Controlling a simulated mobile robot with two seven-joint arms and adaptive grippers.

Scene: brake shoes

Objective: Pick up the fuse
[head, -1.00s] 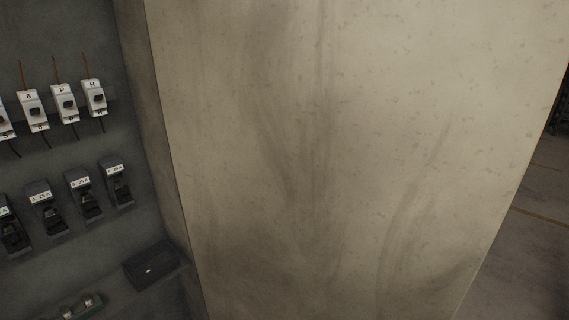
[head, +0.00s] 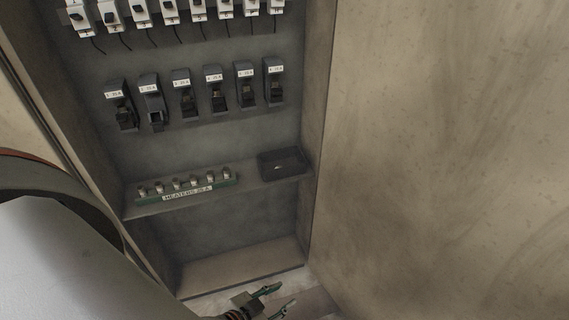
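Several small fuses (head: 193,183), pale with metal-looking ends, stand in a row in a green rack (head: 142,201) labelled "HEATERS 25 A". The rack lies on a shelf inside an open grey cabinet. My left gripper (head: 281,297) is at the bottom of the head view, in front of and below the shelf. Its two fingers are apart with nothing visible between them. My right gripper is not in view.
A black open box (head: 282,164) sits at the right end of the shelf (head: 245,190). Above are several dark fuse holders (head: 184,92) and a row of white breakers (head: 170,12). The cabinet's side walls bound the shelf, and a broad beige panel (head: 450,150) stands to the right.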

